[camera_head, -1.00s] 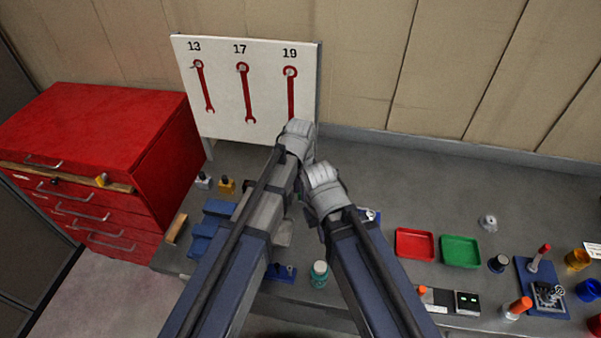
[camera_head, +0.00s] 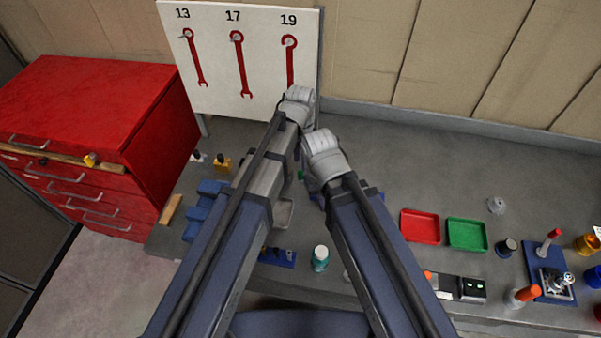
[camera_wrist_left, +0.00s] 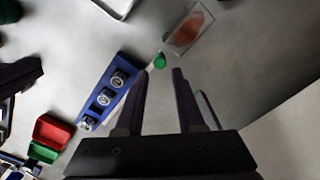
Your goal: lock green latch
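A small round green piece (camera_wrist_left: 160,61), which looks like the latch knob, shows in the left wrist view beside a clear box with an orange patch (camera_wrist_left: 188,33). A small bit of green (camera_head: 301,174) also shows between my arms in the head view; the rest there is hidden by the arms. My left gripper (camera_wrist_left: 160,73) is open and empty, with the green piece just beyond its fingertips, apparently apart from them. My right gripper is hidden below its wrist in the head view. Dark parts at the left of the wrist view may belong to it.
A blue holder with round metal parts (camera_wrist_left: 103,98) lies close left of the left fingers. Red (camera_head: 420,227) and green (camera_head: 467,235) trays stand to the right. A wrench board (camera_head: 240,60) stands behind. The bench back right is mostly clear.

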